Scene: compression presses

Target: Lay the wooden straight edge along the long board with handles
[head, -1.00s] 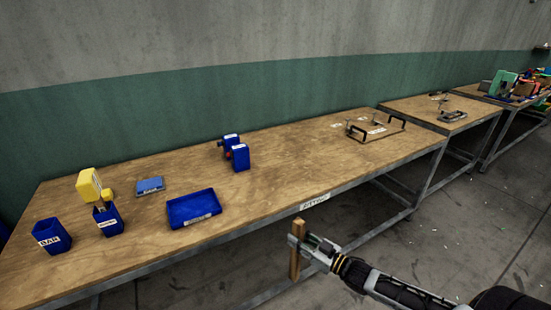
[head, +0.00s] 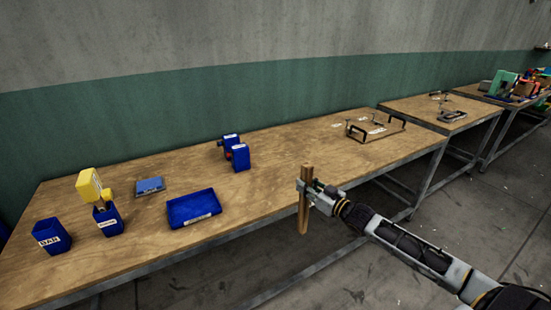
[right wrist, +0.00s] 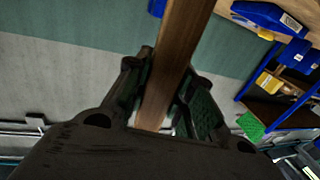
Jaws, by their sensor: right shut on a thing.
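The wooden straight edge (head: 305,210) is a narrow brown strip held upright. My right gripper (head: 308,190) is shut on it, in front of the long table's front edge. In the right wrist view the strip (right wrist: 178,60) runs up between the two fingers of my right gripper (right wrist: 165,95). The long board with handles (head: 377,130) lies flat at the far right end of the long table, with a dark handle at each end. The straight edge is well apart from it. My left gripper is not in view.
The long wooden table (head: 290,160) has clear room in its middle. On it are a blue tray (head: 193,208), blue bins (head: 52,236), a yellow tool (head: 90,186), a small blue box (head: 150,185) and blue blocks (head: 240,157). A second table (head: 425,108) stands beyond.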

